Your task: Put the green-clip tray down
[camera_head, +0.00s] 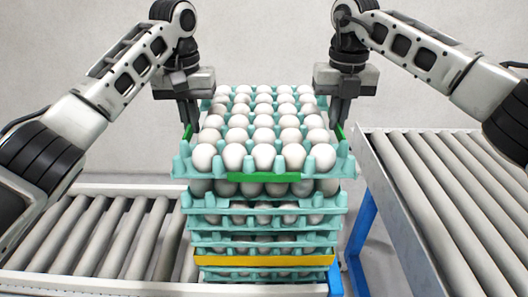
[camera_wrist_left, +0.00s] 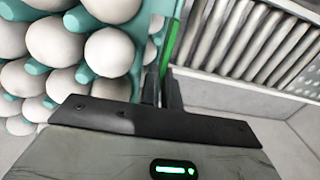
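The green-clip tray (camera_head: 182,168) is teal, full of white eggs, with green clips on its front and both sides. It is level at the top of a stack of egg trays (camera_head: 200,221). Eggs of the tray below show under its front edge; I cannot tell whether the two trays touch. My left gripper (camera_head: 189,122) is at its left side, shut on the edge by the green clip; the wrist view shows the clip (camera_wrist_left: 172,45) at the fingers (camera_wrist_left: 162,92). My right gripper (camera_head: 339,122) is likewise at the right side; its fingertips are partly hidden.
The stack's lower trays hold eggs, and one near the bottom has a yellow clip (camera_head: 264,261). Another roller conveyor (camera_head: 440,190) with a blue leg (camera_head: 362,235) stands close at right.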

